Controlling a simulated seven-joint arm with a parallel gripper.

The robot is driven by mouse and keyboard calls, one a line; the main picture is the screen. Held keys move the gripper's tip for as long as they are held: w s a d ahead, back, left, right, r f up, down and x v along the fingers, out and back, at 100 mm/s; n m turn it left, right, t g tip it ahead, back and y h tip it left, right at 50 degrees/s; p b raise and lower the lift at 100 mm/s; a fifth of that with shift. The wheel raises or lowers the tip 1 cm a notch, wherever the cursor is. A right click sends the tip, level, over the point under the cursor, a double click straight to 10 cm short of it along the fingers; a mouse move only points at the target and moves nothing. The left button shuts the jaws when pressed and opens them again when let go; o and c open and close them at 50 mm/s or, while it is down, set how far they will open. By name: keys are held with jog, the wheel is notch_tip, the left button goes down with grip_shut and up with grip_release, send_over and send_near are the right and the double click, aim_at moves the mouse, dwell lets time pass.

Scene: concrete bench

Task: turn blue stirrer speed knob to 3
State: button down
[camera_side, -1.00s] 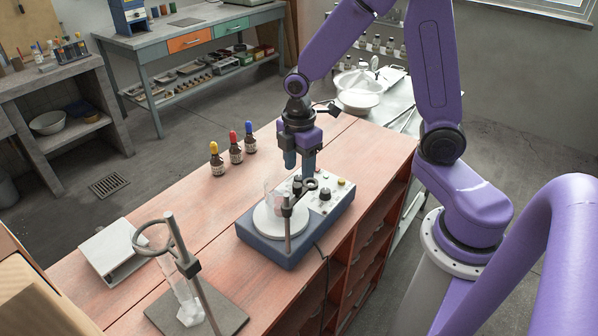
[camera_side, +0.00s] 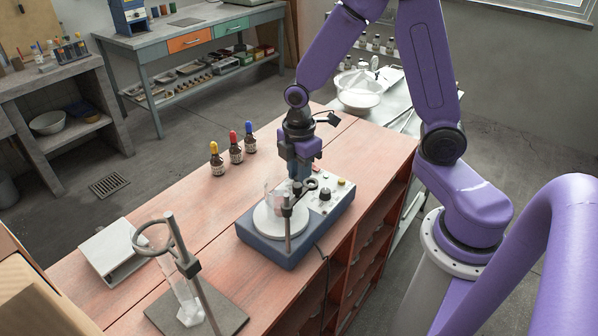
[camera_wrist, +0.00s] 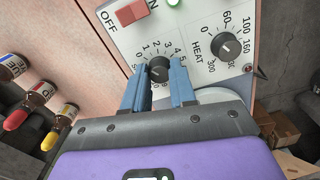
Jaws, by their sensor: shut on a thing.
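The blue stirrer (camera_side: 262,247) stands on the wooden bench, its white control panel (camera_side: 340,196) facing up. In the wrist view its dark speed knob (camera_wrist: 158,69) sits inside a printed number scale. My gripper (camera_wrist: 159,84) points down at the panel, its two blue fingers on either side of this knob and shut on it. The knob's pointer is too small to read surely; it seems to face the low-to-middle numbers. In the side view my gripper (camera_side: 300,180) is over the panel and hides the speed knob.
The HEAT knob (camera_wrist: 225,46) is right of my fingers; a red power switch (camera_wrist: 131,13) and green light (camera_wrist: 173,2) are beyond. A clear beaker (camera_side: 271,197) and a support rod (camera_side: 288,225) are close by. Dropper bottles (camera_side: 236,152) stand behind.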

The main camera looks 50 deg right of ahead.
jog(key=m, duration=0.7)
jog(key=shift+m, duration=0.4)
jog(key=m, duration=0.6)
jog(key=shift+m, duration=0.3)
dwell(0.3)
jog(key=c, duration=0.9)
grip_release()
